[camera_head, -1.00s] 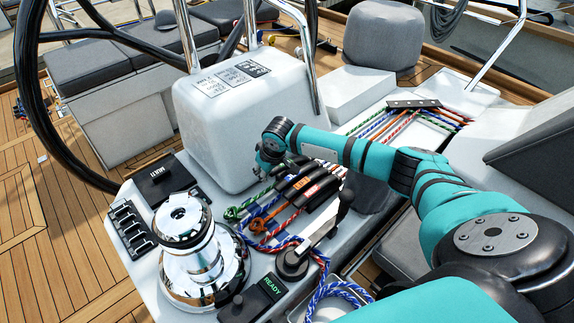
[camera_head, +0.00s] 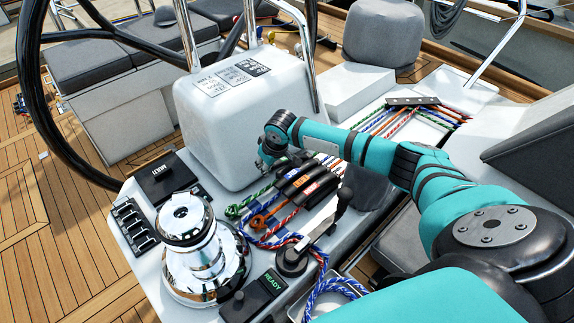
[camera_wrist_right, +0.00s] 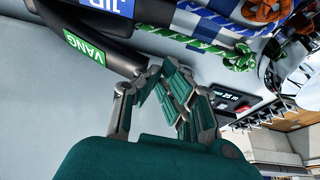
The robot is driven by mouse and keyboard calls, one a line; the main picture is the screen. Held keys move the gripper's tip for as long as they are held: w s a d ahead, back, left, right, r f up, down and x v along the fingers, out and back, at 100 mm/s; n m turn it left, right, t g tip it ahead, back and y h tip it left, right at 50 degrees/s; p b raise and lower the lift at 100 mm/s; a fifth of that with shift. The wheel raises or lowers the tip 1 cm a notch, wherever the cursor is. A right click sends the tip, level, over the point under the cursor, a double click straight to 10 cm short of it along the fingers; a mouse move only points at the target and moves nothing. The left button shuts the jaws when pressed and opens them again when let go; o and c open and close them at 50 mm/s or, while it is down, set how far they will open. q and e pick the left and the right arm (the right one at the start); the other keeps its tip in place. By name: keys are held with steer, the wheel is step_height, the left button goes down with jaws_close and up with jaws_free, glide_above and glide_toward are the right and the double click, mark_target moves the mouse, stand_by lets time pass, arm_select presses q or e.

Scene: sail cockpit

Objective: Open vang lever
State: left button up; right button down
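The vang lever (camera_wrist_right: 85,48) is a black handle with a green VANG label, at the upper left of the right wrist view. My right gripper (camera_wrist_right: 160,70) is just below its rounded end. Its fingertips come close together with nothing visible between them, and I see no grip on the lever. In the head view my right gripper (camera_head: 268,158) is beside the bank of black lever handles, next to the white pedestal. Its fingers are mostly hidden there, and the vang label cannot be read. My left gripper is not in view.
Other lever handles (camera_head: 305,182) with coloured labels lie close together beside the gripper. A green rope (camera_wrist_right: 238,55) comes out near the vang lever. The white pedestal (camera_head: 240,125) stands behind, and a chrome winch (camera_head: 187,250) and a READY box (camera_head: 255,295) stand in front.

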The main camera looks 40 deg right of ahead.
steer(key=shift+d, duration=0.15)
steer(key=shift+d+r+p, duration=0.4)
steer(key=shift+r+p, duration=0.45)
steer(key=shift+p, duration=0.1)
steer(key=shift+w+r, duration=0.1)
steer(key=shift+w+d+r+p, duration=0.1)
steer(key=shift+d+r+p, duration=0.2)
steer(key=shift+r+p, duration=0.4)
steer(key=shift+d, duration=0.15)
steer(key=shift+r, duration=0.15)
steer(key=shift+d+r+p, duration=0.65)
steer(key=shift+d+p, duration=0.05)
steer(key=shift+d, duration=0.05)
steer(key=shift+f, duration=0.1)
steer(key=shift+d, duration=0.1)
